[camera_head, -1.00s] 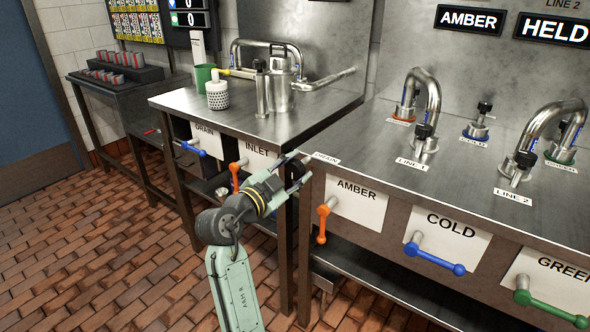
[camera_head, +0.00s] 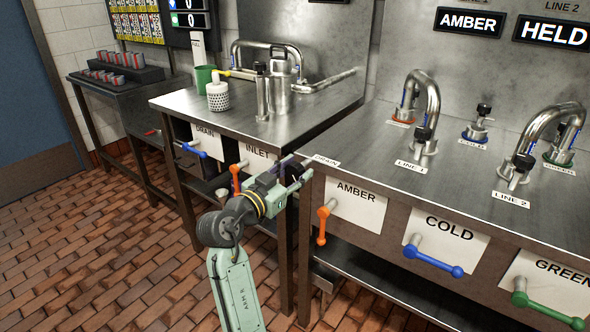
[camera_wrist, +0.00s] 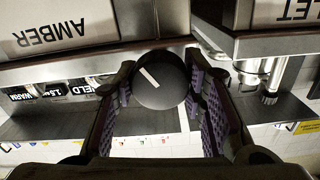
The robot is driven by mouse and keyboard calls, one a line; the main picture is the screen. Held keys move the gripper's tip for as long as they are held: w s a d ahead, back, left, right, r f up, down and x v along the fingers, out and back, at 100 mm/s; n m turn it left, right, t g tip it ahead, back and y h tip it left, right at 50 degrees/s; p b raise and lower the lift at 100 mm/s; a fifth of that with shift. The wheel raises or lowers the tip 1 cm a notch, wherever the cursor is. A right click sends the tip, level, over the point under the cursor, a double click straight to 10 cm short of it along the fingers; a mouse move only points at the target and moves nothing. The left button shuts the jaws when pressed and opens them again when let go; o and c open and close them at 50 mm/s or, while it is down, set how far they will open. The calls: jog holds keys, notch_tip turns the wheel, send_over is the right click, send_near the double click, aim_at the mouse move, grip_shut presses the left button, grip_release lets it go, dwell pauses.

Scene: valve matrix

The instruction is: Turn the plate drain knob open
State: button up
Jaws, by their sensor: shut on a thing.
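The drain knob (camera_wrist: 162,82) is a round black knob with a white pointer mark, seen face-on in the wrist view. The mark slants, running up-left to down-right. My gripper (camera_head: 299,173) is at the gap between the two steel benches, just below the small DRAIN label (camera_head: 326,161). Its purple-padded fingers stand on both sides of the knob, and it is shut on it. In the head view the knob is mostly hidden by my gripper.
An orange-handled valve by the AMBER card (camera_head: 324,222) is close on the right. Another orange INLET valve (camera_head: 236,178) is on the left, with a blue DRAIN valve (camera_head: 194,149) beyond it. Bench legs stand near my arm. The brick floor at left is clear.

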jog(key=n+p, duration=0.3)
jog(key=n, duration=0.3)
jog(key=shift+r, duration=0.15)
jog(key=n+p, duration=0.3)
jog(key=n, duration=0.2)
jog(key=shift+f+n, duration=0.2)
jog(key=shift+n, duration=0.2)
jog(key=o, duration=1.2)
jog(key=shift+a, duration=0.1)
jog(key=v, duration=1.2)
